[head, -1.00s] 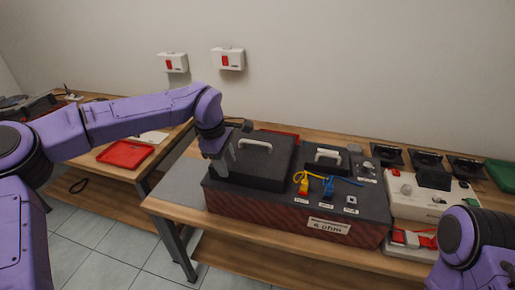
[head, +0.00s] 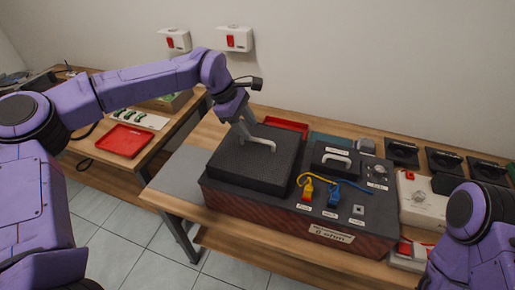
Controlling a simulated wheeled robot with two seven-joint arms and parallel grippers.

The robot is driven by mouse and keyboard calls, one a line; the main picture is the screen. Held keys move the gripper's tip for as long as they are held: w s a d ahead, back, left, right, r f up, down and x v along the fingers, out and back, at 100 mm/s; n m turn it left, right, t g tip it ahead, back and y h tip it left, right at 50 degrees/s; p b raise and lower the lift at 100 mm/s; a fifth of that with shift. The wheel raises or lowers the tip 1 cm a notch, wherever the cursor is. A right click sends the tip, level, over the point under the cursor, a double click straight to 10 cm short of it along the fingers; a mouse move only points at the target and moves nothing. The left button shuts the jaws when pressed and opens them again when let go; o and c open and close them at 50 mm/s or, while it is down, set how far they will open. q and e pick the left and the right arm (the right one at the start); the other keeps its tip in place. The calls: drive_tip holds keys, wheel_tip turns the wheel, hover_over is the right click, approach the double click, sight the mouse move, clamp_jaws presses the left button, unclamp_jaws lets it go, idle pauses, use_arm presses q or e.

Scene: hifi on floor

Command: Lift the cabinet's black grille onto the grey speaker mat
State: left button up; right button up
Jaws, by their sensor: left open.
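The black grille (head: 238,168) is a dark square panel with a pale bar handle (head: 262,142) on top. It lies flat on the left part of the cabinet (head: 250,207), which has dark red sides and a "6 ohm" label. My left gripper (head: 243,137) is open at the left end of that handle; whether it touches the handle I cannot tell. The grey speaker mat (head: 180,183) lies flat and bare at the left end of the table, beside the cabinet. My right arm shows at lower right, with its gripper out of view.
A smaller black panel with a handle (head: 335,158) and yellow and blue plugs (head: 331,197) sit on the cabinet's right part. A red tray (head: 287,126) is behind the grille. Another red tray (head: 124,141) is on the left bench. White equipment (head: 420,200) stands right.

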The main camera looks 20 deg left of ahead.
sight(254, 138)
use_arm(q)
drive_tip(key=p+x, duration=0.1)
drive_tip(key=x, duration=0.2)
drive_tip(key=shift+w+a+f, duration=0.1)
drive_tip(key=shift+w+f, duration=0.05)
drive_tip(key=shift+f, duration=0.1)
drive_tip(key=shift+d+f, duration=0.2)
drive_tip(key=shift+f, duration=0.2)
clamp_jaws()
idle(0.7)
